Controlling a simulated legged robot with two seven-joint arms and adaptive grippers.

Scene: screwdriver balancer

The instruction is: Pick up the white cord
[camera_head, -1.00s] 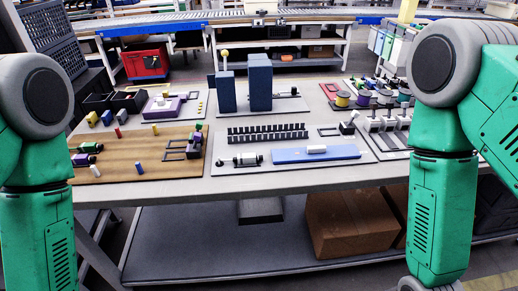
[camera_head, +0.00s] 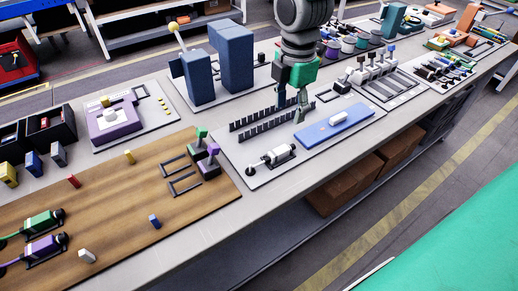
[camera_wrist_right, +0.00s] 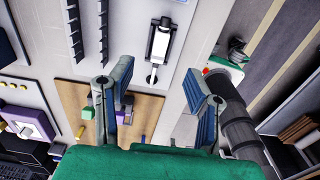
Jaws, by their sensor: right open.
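My right gripper (camera_head: 291,108) is above that board, beside the black toothed rack (camera_head: 262,120) and the blue pad (camera_head: 325,132). In the wrist view its two fingers (camera_wrist_right: 160,88) are wide apart with nothing between them. My left gripper is out of view.
A white block (camera_head: 340,117) lies on the blue pad. Tall blue blocks (camera_head: 232,58) stand behind the rack. A wooden board (camera_head: 110,215) with green and purple tools is at the left. Trays with spools and several tools fill the right.

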